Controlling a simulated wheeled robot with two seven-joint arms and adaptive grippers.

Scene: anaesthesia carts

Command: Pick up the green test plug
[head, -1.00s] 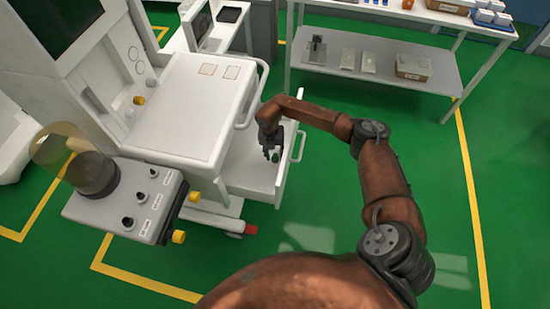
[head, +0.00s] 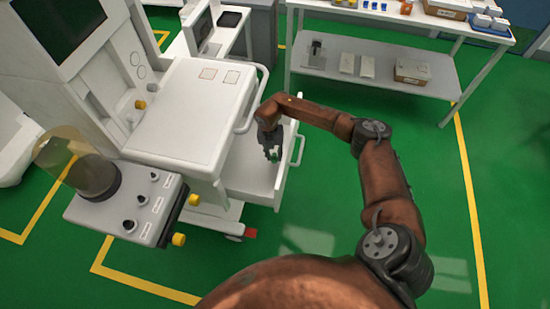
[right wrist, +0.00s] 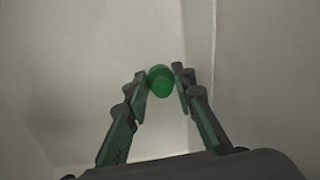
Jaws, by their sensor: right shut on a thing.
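The green test plug (right wrist: 160,81) sits between the fingertips of my right gripper (right wrist: 161,84) in the right wrist view. The fingers are shut on it from both sides. In the head view my right gripper (head: 273,154) points down into the open white drawer (head: 255,180) of the anaesthesia cart, and a little of the green plug shows at its tips. I cannot tell whether the plug touches the drawer floor. My left gripper is not in view.
The cart's white top (head: 185,115) and side rail (head: 258,100) stand left of my right arm. A grey knob box (head: 125,205) with a clear dome is at the lower left. A shelf table (head: 380,75) stands behind. Green floor on the right is clear.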

